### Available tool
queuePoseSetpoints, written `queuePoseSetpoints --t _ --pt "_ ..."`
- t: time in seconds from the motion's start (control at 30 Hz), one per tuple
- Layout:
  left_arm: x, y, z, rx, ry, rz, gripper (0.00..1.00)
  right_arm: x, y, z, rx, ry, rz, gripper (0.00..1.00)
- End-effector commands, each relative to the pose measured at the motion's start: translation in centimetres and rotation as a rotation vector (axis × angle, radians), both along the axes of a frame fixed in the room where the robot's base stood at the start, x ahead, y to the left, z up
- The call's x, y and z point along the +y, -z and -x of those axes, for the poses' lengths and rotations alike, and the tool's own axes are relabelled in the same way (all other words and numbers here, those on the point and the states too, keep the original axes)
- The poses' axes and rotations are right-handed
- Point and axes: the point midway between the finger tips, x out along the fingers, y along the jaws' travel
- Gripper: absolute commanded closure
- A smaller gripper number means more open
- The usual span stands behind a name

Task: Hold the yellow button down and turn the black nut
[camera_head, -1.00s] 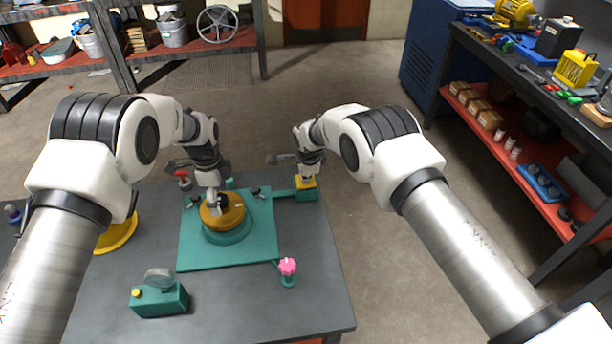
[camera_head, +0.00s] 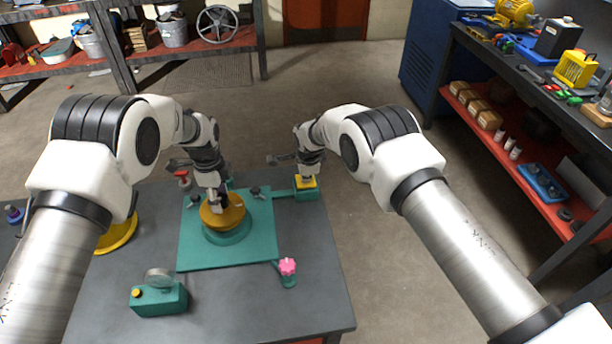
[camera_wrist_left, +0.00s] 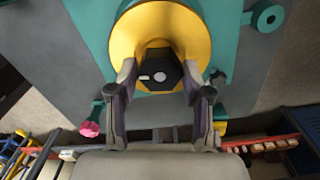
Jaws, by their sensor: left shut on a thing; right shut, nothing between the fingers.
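The black nut (camera_wrist_left: 160,72) sits at the hub of a round yellow-orange disc (camera_head: 236,214) on a teal base; the disc also shows in the left wrist view (camera_wrist_left: 195,30). My left gripper (camera_head: 219,202) is shut on the nut, with one finger on each side of it in the left wrist view (camera_wrist_left: 160,88). In the head view the fingers largely hide the nut. The yellow button (camera_head: 306,183) is on a small teal box at the plate's right side. My right gripper (camera_head: 307,176) is shut and empty, its tip down at the button's top. How far the button is pressed I cannot tell.
The teal plate (camera_head: 196,255) lies on a grey table (camera_head: 220,310). A pink knob (camera_head: 287,267) stands at its front right corner. A teal box with a gauge (camera_head: 160,299) is at the front left. A red-topped part (camera_head: 183,178) stands behind the plate. The table's right front is clear.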

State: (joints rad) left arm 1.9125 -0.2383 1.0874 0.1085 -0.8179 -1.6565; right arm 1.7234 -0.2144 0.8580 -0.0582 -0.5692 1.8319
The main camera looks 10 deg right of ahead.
Motion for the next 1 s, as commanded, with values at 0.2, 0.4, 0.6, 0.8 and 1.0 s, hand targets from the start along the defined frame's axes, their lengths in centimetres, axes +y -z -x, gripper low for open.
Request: queuePoseSetpoints --t 0.2,0.4,0.6,0.8,1.0 --pt "0.06 0.09 0.11 0.002 0.472 0.0 0.76 -0.02 0.19 0.12 0.003 0.0 0.0 1.0" --pt "0.1 0.06 0.13 0.002 0.93 -0.001 0.76 -0.02 0.18 0.11 0.003 0.0 0.0 1.0" --pt "0.12 0.0 0.12 0.001 1.209 -0.002 0.76 -0.02 0.17 0.1 0.003 0.0 0.0 1.0" --pt "0.12 -0.06 0.07 0.0 1.214 -0.002 0.47 -0.02 0.16 0.1 0.003 0.0 0.0 1.0" --pt "0.11 -0.02 0.09 0.001 1.212 -0.003 0.17 -0.02 0.16 0.11 0.003 0.0 0.0 1.0"
